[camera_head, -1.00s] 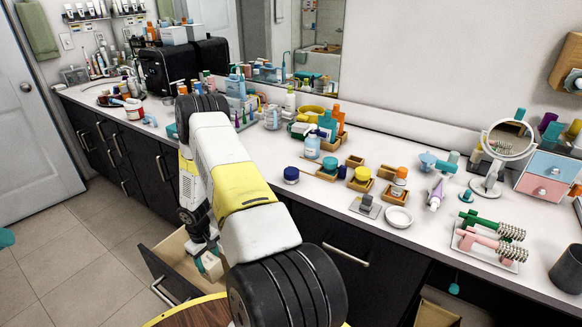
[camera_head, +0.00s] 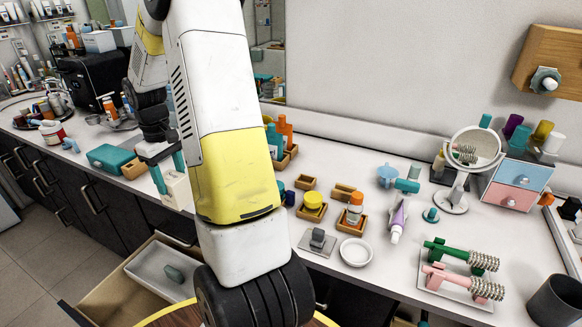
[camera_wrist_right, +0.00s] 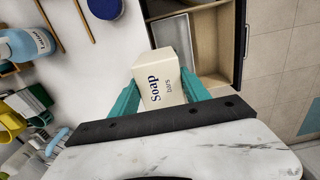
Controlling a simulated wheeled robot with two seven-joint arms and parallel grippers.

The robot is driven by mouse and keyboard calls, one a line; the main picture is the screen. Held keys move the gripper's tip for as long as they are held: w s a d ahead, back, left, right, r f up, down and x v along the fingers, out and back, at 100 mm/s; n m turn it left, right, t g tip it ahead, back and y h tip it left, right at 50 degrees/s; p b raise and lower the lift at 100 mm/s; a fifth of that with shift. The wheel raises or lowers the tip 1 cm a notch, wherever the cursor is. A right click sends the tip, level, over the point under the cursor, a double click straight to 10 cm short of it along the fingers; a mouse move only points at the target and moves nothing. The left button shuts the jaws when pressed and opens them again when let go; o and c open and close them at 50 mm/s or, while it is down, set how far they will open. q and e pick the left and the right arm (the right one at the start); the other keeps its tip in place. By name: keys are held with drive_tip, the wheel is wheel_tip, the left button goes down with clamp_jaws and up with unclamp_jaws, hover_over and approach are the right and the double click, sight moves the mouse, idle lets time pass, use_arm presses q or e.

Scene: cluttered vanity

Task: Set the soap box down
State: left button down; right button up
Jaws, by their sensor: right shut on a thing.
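The soap box (camera_head: 176,192) is cream-white with "Soap bars" lettering, which is readable in the right wrist view (camera_wrist_right: 158,80). My right gripper (camera_head: 168,176) is shut on it, with a teal finger on either side. In the head view the box is raised from the open drawer (camera_head: 92,301) and shows against the counter's front edge; I cannot tell whether it touches the counter. My right arm hides part of the counter behind it. My left gripper is not in view.
The open drawer holds a white tray (camera_head: 150,268) with a grey-green piece in it. A teal box (camera_head: 110,157) lies on the counter (camera_head: 320,277) left of the gripper. Small wooden trays, a white dish (camera_head: 356,252) and a mirror (camera_head: 474,149) stand to the right.

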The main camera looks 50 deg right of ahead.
drive_tip(key=shift+d+r, duration=0.25)
drive_tip(key=shift+r, duration=0.2)
drive_tip(key=shift+w+d+f, duration=0.85)
drive_tip(key=shift+w+d, duration=0.6)
drive_tip(key=shift+w, duration=0.75)
drive_tip(key=shift+w+d+f, duration=0.85)
drive_tip(key=shift+w+d, duration=0.65)
drive_tip(key=shift+w, duration=0.75)
drive_tip(key=shift+w+d+f, duration=0.85)
drive_tip(key=shift+w+d, duration=0.6)
drive_tip(key=shift+w, duration=0.75)
drive_tip(key=shift+f, duration=0.15)
drive_tip(key=o, duration=1.6)
